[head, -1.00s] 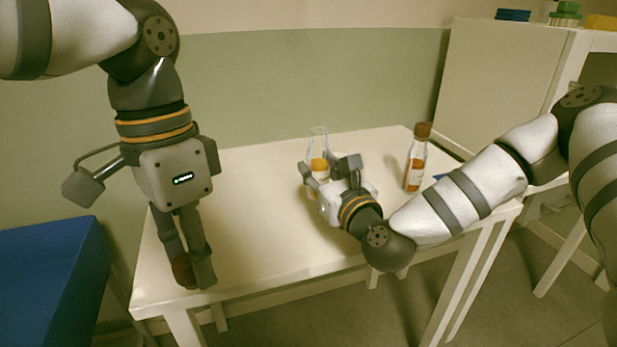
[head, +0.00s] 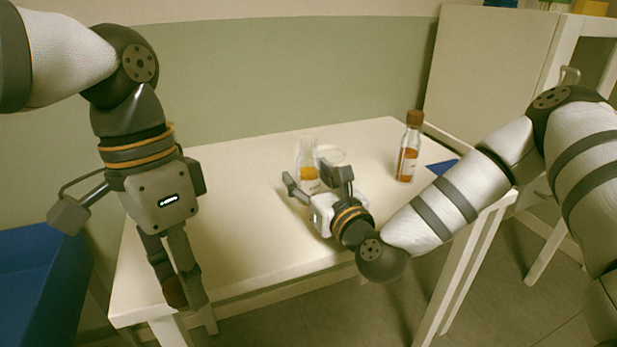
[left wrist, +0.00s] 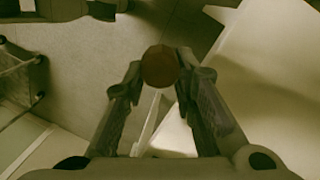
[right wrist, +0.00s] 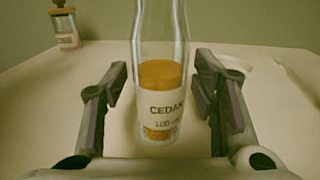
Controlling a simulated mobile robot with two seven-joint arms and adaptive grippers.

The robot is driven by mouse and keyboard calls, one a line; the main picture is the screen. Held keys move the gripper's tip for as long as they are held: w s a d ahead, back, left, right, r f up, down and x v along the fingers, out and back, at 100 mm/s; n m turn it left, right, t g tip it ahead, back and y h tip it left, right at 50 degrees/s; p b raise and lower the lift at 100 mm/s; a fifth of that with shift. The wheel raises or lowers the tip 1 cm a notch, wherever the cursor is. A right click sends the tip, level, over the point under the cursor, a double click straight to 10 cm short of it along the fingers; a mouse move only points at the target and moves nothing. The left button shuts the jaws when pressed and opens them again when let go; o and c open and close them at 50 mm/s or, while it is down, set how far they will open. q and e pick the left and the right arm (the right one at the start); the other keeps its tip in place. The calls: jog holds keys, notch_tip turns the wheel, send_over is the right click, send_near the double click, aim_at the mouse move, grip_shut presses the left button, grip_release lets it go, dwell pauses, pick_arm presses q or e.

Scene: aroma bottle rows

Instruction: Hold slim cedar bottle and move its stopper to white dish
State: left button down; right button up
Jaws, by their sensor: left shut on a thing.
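The slim cedar bottle (head: 307,160) stands upright and open-topped on the table, with orange contents and a white label. In the right wrist view the bottle (right wrist: 160,75) stands between the fingers. My right gripper (head: 318,178) is open, with gaps on both sides of the bottle. My left gripper (head: 184,294) points down over the table's front left edge, shut on a round brown stopper (head: 174,291). The stopper also shows between the fingertips in the left wrist view (left wrist: 159,66). The white dish (head: 331,153) lies just behind and right of the bottle, partly hidden by it.
A second bottle (head: 409,150) with a brown stopper stands at the table's right, near a blue patch (head: 440,167). Another bottle (right wrist: 66,28) shows at upper left in the right wrist view. A blue box (head: 45,260) stands left of the table. The table's middle left is clear.

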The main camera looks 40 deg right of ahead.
pick_arm(q)
jog(key=shift+r, duration=0.3)
pick_arm(e)
jog(key=shift+r, duration=0.25)
pick_arm(q)
jog(key=shift+f, duration=0.1)
pick_arm(e)
jog(key=s, duration=0.2)
jog(key=s+a, duration=0.1)
jog(key=s, duration=0.5)
jog(key=shift+s+a+f, duration=0.15)
jog(key=shift+s+f, duration=0.05)
pick_arm(q)
jog(key=shift+t, duration=0.4)
notch_tip(320, 180, up, 5)
jog(key=shift+s+f+p, duration=0.15)
jog(key=shift+p, duration=1)
pick_arm(e)
jog(key=s, duration=0.3)
jog(key=shift+a+r, duration=0.3)
jog(key=shift+r, duration=0.1)
jog(key=shift+s+f, duration=0.1)
jog(key=shift+s, duration=0.1)
jog(key=shift+f, duration=0.2)
